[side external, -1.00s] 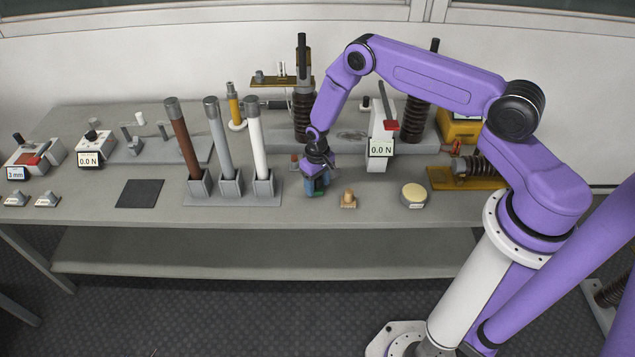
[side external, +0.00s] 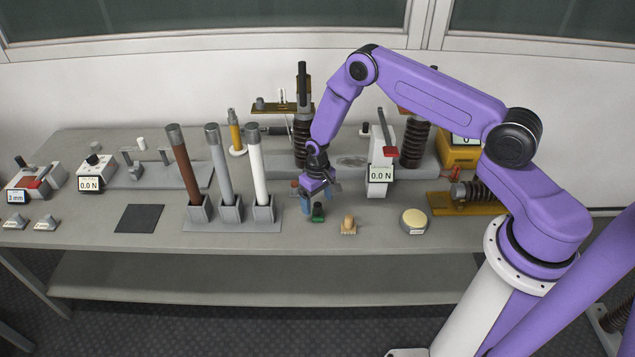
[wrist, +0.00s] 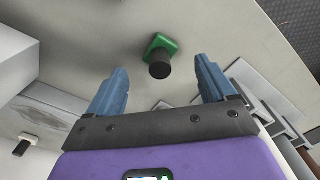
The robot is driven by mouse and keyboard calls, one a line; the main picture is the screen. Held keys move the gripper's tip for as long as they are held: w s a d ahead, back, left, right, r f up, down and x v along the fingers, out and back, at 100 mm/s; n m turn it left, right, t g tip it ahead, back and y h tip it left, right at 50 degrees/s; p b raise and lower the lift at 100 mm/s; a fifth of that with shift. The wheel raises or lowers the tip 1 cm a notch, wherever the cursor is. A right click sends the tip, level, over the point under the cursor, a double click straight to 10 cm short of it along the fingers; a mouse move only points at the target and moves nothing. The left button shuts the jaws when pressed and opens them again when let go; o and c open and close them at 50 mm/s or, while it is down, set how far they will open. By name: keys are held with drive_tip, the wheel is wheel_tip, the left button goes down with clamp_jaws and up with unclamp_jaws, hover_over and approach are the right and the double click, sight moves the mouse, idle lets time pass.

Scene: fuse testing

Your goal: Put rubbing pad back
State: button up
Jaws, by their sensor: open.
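A small green pad with a black knob (side external: 318,213), which looks like the rubbing pad, stands upright on the grey table near its front edge, left of the wooden-knobbed block. It also shows in the wrist view (wrist: 160,54), knob toward the camera. My gripper (side external: 317,201) is open and empty, just above and behind the pad. In the wrist view its blue fingers (wrist: 161,72) stand wide apart with the knob seen between and beyond them. Neither finger appears to touch the pad.
The wooden-knobbed block (side external: 348,226) and a round cream tin (side external: 414,221) are to the right. Three tall fuse tubes in a grey stand (side external: 232,227) are to the left. A force gauge (side external: 380,175) stands behind. The front strip of the table is clear.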

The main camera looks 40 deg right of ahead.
sight(318, 204)
wheel_tip(318, 204, up, 8)
drive_tip(key=s+a+r+n, duration=0.3)
drive_tip(key=s+a+r, duration=0.35)
drive_tip(key=r, duration=0.25)
drive_tip(key=s+a+r+n, duration=0.3)
drive_tip(key=s+a+r, duration=0.2)
drive_tip(key=s+r, duration=0.4)
drive_tip(key=s+d+r+n, duration=0.3)
drive_tip(key=s+r, duration=0.1)
drive_tip(key=s, duration=0.6)
drive_tip(key=s+d+r+n, duration=0.2)
drive_tip(key=s+r+n, duration=0.2)
drive_tip(key=s, duration=0.6)
drive_tip(key=shift+s+d+r, duration=0.15)
drive_tip(key=shift+d+r, duration=0.25)
drive_tip(key=shift+r, duration=0.2)
